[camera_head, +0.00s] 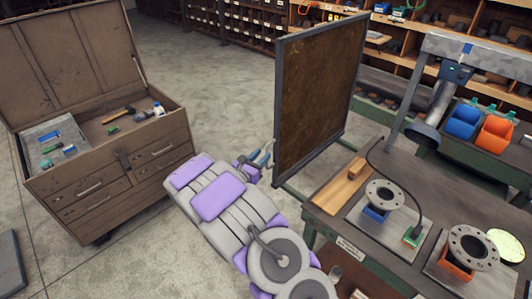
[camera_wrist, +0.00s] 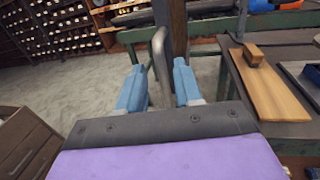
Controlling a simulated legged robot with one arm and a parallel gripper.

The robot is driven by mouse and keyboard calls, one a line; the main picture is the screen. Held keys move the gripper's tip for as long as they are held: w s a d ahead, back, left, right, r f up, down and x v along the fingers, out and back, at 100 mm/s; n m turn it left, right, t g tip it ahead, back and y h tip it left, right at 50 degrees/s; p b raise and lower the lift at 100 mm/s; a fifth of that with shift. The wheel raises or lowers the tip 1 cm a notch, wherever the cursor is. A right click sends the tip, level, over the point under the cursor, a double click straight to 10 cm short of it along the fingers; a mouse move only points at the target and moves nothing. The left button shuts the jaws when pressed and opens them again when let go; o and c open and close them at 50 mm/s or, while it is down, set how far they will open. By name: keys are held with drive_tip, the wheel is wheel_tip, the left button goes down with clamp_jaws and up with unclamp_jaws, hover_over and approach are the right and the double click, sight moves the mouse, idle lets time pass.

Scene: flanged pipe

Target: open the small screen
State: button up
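The screen (camera_head: 318,95) is an upright dark brown panel in a grey frame, standing at the left end of the workbench. In the head view my gripper (camera_head: 259,158) is at the lower part of its near left edge. In the wrist view the screen appears edge-on as a dark post (camera_wrist: 174,20). A curved grey metal handle (camera_wrist: 158,48) shows in front of that post. My gripper (camera_wrist: 159,74) has its two blue fingers apart, one on either side of the handle, with visible gaps. I cannot tell how deep the handle sits between them.
The workbench (camera_head: 328,197) to the right carries a wooden block, flanged pipe pieces (camera_head: 384,194) and a grey metal frame (camera_head: 410,90). A brown tool chest (camera_head: 125,160) with its lid up stands on the left. Bare floor (camera_head: 215,90) lies between chest and screen.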

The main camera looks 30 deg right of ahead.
sight(266, 152)
drive_tip(key=shift+x, duration=2)
drive_tip(key=shift+c, duration=0.2)
drive_tip(key=shift+s, duration=0.1)
clamp_jaws()
